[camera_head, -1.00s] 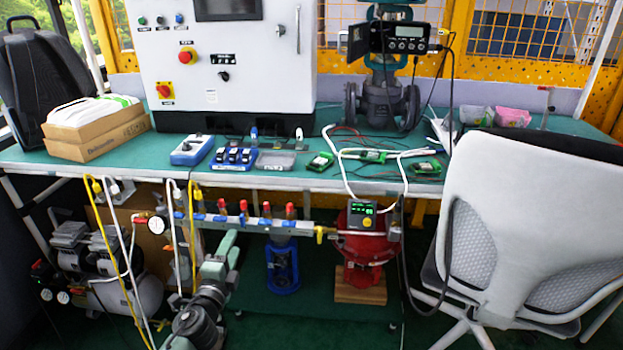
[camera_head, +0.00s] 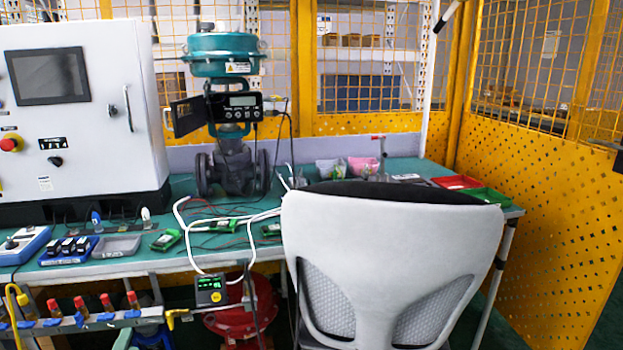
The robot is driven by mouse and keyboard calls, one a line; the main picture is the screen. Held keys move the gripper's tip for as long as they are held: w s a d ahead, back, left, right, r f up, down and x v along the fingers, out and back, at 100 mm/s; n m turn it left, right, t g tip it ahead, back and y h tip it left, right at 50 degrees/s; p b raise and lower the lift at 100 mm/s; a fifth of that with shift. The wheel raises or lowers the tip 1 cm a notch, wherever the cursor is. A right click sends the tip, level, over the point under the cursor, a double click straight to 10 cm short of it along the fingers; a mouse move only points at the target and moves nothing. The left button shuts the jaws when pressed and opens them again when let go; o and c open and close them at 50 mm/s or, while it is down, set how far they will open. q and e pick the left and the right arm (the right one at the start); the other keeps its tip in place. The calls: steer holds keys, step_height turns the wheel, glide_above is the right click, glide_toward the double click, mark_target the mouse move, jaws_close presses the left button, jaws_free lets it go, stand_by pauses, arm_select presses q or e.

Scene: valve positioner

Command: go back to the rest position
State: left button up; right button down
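Neither of my grippers shows in the head view. The valve positioner (camera_head: 238,107), with a lit display, is mounted on the teal and grey control valve (camera_head: 231,165) on the green bench (camera_head: 402,165). Its dark cover (camera_head: 187,115) hangs open at its left side. A small box with a green display (camera_head: 210,290) is fixed below the bench's front edge, in front of a red round device (camera_head: 243,312).
A white-grey chair (camera_head: 392,255) stands close in front of the bench's right part. A white control cabinet (camera_head: 85,110) stands at the left. A yellow perforated fence (camera_head: 550,215) closes off the right side. Green circuit boards (camera_head: 167,240) and cables lie on the bench.

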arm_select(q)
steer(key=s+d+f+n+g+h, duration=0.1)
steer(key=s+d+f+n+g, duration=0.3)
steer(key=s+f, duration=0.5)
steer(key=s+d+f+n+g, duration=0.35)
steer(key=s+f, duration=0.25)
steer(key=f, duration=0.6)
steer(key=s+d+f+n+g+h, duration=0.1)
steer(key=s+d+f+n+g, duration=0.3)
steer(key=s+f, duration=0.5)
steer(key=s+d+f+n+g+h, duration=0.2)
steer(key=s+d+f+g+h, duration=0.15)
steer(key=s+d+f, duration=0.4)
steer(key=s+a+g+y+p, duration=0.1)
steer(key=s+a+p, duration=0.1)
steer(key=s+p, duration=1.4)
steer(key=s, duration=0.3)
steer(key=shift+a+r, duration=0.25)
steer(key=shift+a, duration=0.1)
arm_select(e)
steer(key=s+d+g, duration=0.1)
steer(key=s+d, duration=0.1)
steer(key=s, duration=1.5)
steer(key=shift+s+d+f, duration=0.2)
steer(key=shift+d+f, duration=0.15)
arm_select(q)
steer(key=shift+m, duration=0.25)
